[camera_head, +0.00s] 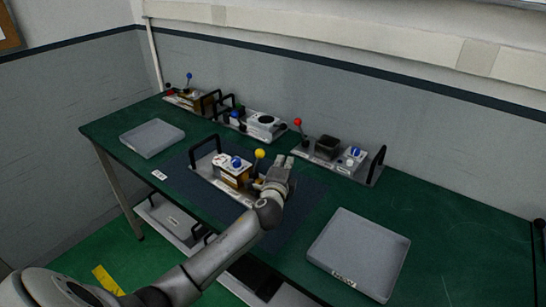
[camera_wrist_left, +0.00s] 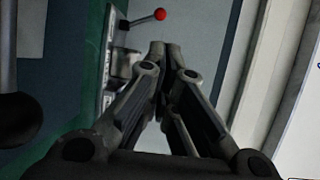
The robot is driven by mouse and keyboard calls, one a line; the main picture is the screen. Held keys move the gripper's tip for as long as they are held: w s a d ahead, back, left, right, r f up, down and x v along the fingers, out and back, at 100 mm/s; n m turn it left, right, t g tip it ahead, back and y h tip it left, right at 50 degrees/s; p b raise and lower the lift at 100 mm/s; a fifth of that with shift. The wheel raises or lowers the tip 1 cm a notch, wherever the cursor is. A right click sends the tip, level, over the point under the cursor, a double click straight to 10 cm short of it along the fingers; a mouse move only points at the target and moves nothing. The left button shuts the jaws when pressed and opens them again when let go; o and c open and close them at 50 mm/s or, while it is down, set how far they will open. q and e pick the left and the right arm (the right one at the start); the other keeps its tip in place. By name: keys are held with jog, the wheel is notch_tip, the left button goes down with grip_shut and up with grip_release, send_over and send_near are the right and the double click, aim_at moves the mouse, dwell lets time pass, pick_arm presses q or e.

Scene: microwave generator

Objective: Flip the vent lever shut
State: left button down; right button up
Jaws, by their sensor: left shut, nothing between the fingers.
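A module (camera_head: 233,178) with a black handle, a blue knob (camera_head: 236,162) and a lever with a yellow ball (camera_head: 260,154) sits on the dark blue mat. Its lever stands roughly upright. I cannot read which lever is the vent lever. My left gripper (camera_head: 284,163) is shut and empty, just right of the yellow-ball lever, above the module's right end, which my arm partly hides. In the left wrist view my fingertips (camera_wrist_left: 165,48) meet. A lever with a red ball (camera_wrist_left: 160,14) on another module shows beyond them. My right gripper is not in view.
Behind stand a red-ball lever module (camera_head: 327,150), a module with a round dial (camera_head: 262,123) and one with a blue-ball lever (camera_head: 190,99). Grey trays lie at left (camera_head: 152,138) and right (camera_head: 358,252). The green table (camera_head: 440,230) is clear at far right.

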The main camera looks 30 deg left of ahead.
aim_at(257, 161)
pick_arm(q)
jog(key=shift+w+a+p, duration=0.1)
jog(key=shift+a+p, duration=0.95)
jog(key=shift+a, duration=1)
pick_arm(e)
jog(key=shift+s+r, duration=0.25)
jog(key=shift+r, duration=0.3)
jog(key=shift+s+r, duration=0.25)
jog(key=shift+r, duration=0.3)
